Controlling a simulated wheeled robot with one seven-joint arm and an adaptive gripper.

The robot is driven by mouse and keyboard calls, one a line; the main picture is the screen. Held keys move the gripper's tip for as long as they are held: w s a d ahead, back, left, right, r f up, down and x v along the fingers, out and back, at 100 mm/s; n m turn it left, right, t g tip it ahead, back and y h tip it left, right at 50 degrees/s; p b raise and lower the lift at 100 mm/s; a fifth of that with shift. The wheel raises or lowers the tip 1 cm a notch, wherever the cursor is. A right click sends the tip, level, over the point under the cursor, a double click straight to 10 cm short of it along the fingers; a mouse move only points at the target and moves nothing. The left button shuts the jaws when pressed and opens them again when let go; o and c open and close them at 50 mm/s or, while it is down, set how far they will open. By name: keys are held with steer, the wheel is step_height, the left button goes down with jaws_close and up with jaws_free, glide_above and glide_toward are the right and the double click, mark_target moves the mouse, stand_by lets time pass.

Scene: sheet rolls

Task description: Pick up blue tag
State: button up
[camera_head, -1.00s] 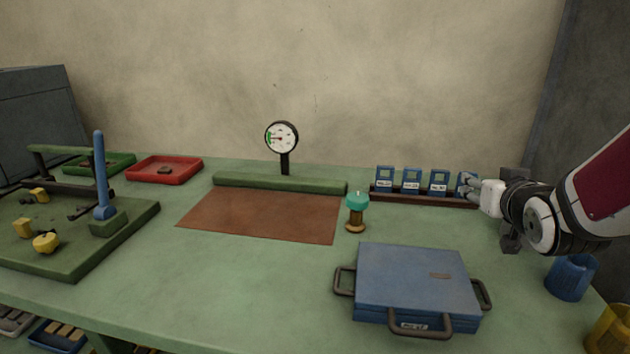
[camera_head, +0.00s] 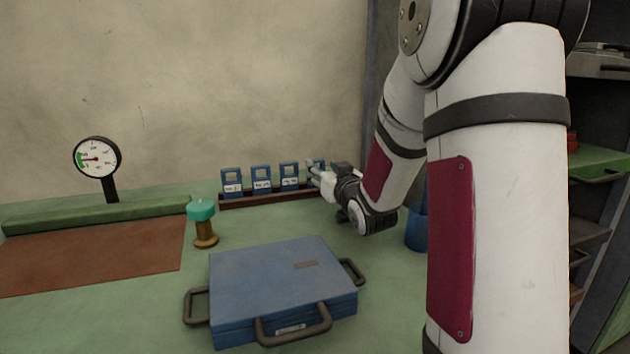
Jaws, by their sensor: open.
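Several blue tags with white labels stand upright in a row on a dark brown rack at the back of the bench. Three show clearly: the left tag (camera_head: 232,182), the middle tag (camera_head: 262,180) and the third tag (camera_head: 290,177). The rightmost tag (camera_head: 317,164) is mostly hidden behind my gripper (camera_head: 314,173). My gripper is open, with its fingers at this rightmost tag. I cannot tell whether they touch it or lie around it. The rack (camera_head: 268,199) is visible along its front edge.
A blue case (camera_head: 270,278) with dark handles lies in front of the rack. A teal-topped stamp (camera_head: 203,224) stands left of it. A dial gauge (camera_head: 97,158) stands behind a brown mat (camera_head: 92,255). A blue cup (camera_head: 416,230) is partly hidden by my arm.

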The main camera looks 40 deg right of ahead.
mark_target(317, 162)
steer(key=shift+b+x, duration=0.45)
steer(key=shift+x, duration=2.6)
steer(key=c, duration=0.8)
